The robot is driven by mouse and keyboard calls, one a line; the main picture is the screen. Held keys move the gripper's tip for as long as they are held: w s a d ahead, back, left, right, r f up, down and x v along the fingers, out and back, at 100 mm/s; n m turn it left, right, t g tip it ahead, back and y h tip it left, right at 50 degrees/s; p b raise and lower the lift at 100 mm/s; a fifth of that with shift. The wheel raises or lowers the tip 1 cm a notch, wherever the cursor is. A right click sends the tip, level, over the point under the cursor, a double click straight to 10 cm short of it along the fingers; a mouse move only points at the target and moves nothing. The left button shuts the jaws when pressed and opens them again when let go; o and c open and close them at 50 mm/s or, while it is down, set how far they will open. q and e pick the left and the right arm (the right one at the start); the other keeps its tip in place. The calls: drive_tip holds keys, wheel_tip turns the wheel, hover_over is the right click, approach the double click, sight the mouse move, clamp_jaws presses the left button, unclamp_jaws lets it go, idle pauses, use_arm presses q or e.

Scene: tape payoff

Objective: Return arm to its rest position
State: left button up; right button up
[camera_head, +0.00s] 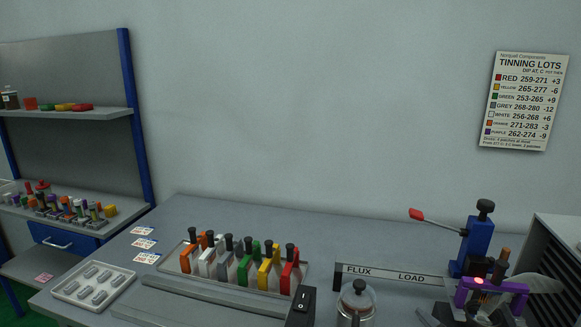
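A grey workbench (240,212) fills the lower middle. On it a tray (171,262) holds a row of orange, white, grey, green, yellow and red pieces with black knobs, all upright. A bar marked FLUX and LOAD (390,273) lies to their right. A blue lever press (477,245) with a red-tipped handle stands at the right. A purple fixture (515,288) with a lit red spot is in front of it.
A metal canister (356,303) and a black switch box (301,304) stand at the front edge. A tray of grey pieces (112,271) and several paper labels (145,244) lie at left. A blue-framed shelf (135,110) stands far left. A Tinning Lots chart (523,100) hangs on the wall. The rear bench is clear.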

drive_tip(key=s+d+f+m+g, duration=0.1)
drive_tip(key=s+f+m+g, duration=0.4)
drive_tip(key=s, duration=0.5)
drive_tip(key=s+f+m+g, duration=0.45)
drive_tip(key=s+f, duration=0.35)
drive_tip(key=s, duration=0.2)
drive_tip(key=w+a+f+n+t+y, duration=0.1)
drive_tip(key=w+a+f+t+y, duration=0.1)
drive_tip(key=w+f+t, duration=0.4)
wheel_tip(320, 180, down, 3)
drive_tip(key=w, duration=0.2)
drive_tip(key=shift+w+a+r+n+t, duration=0.2)
drive_tip(key=shift+w+a+n+t, duration=0.1)
drive_tip(key=shift+n+t, duration=0.05)
